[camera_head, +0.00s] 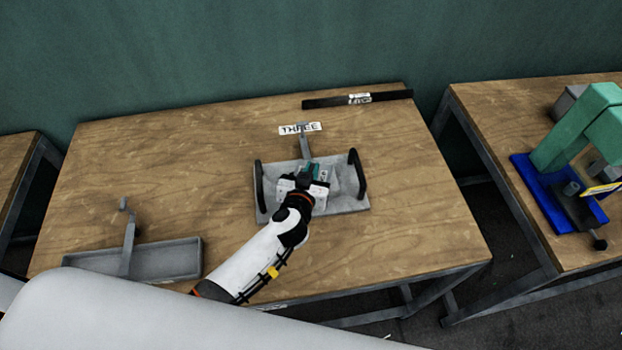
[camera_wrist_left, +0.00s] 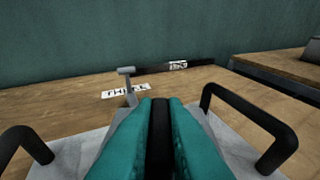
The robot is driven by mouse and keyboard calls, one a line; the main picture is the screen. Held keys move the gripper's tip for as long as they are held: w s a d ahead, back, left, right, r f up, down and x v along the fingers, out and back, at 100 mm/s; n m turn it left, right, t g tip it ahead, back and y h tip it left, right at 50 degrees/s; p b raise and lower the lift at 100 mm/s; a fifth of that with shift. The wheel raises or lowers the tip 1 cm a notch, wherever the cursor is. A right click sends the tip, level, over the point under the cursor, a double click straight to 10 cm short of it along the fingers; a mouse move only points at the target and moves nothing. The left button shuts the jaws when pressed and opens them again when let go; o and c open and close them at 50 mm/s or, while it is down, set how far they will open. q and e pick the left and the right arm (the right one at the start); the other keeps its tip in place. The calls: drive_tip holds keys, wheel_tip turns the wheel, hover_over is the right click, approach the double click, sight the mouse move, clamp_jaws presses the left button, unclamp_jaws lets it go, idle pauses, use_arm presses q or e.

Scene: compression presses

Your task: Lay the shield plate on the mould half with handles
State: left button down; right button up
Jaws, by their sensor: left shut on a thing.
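The mould half with handles (camera_head: 348,204) is a grey plate on the middle table, with a black upright handle at each side. Both handles also show in the wrist view. My left gripper (camera_head: 310,172) is over its middle, between the handles, with its teal fingers (camera_wrist_left: 160,120) shut. What they grip is mostly hidden; it appears to be the pale grey shield plate (camera_head: 345,180), which shows beside the fingers low over the mould half. I cannot tell whether it touches the mould half. A grey T-topped post (camera_wrist_left: 128,85) stands just beyond the fingers. My right gripper is out of view.
A white THREE label (camera_head: 300,128) lies behind the mould half. A black bar (camera_head: 330,102) with a label is at the back edge. A grey tray (camera_head: 180,258) with an upright lever is at the front left. A green and blue press (camera_head: 575,150) stands on the right table.

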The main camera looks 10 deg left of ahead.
use_arm(q)
wheel_tip(320, 180, down, 3)
drive_tip(key=shift+f+b, duration=0.2)
drive_tip(key=shift+b, duration=0.4)
drive_tip(key=shift+r, duration=0.1)
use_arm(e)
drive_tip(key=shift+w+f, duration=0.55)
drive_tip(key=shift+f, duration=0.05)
use_arm(q)
drive_tip(key=c, duration=1.5)
unclamp_jaws()
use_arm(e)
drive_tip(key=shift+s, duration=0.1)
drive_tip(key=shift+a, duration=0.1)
use_arm(q)
drive_tip(key=v, duration=1.2)
drive_tip(key=shift+p, duration=0.35)
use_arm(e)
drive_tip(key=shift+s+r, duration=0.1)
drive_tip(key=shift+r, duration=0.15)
